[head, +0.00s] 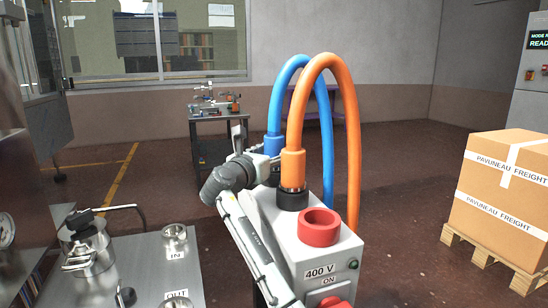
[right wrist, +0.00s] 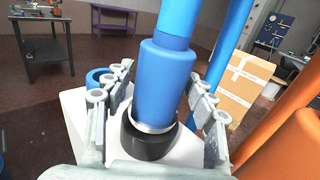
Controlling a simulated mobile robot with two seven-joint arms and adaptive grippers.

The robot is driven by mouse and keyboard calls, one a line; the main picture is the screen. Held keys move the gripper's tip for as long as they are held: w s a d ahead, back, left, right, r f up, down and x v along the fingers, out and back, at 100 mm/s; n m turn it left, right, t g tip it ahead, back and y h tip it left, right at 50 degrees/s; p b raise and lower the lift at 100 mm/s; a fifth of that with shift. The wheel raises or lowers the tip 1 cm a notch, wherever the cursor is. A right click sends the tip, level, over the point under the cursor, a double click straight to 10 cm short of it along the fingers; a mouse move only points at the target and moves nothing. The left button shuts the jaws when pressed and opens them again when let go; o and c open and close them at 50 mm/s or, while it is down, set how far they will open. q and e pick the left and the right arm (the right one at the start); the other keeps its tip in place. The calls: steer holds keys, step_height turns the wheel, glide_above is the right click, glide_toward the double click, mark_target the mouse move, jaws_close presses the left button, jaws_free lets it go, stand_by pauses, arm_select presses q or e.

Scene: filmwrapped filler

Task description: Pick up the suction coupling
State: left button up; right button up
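A blue coupling (right wrist: 163,85) on a blue hose stands upright in a black collar (right wrist: 148,138) on a pale box-shaped unit (head: 330,252) labelled 400 V. In the head view the blue coupling (head: 273,145) is partly hidden behind an orange coupling (head: 292,168), which sits in its own black collar. No readable label tells which one is the suction coupling. My right gripper (right wrist: 159,74) has its fingers apart, one on each side of the blue coupling, with a visible gap on the left. In the head view the right gripper (head: 262,154) is at the blue coupling. My left gripper is out of view.
A red ring (head: 318,228) and a blue ring (right wrist: 98,76) stand on the unit. Blue and orange hoses arch above it. A steel counter (head: 150,262) with IN and OUT ports is at left. A taped carton (head: 508,178) on a pallet stands at right.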

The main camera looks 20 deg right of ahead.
jaws_close()
steer(key=shift+r, duration=0.2)
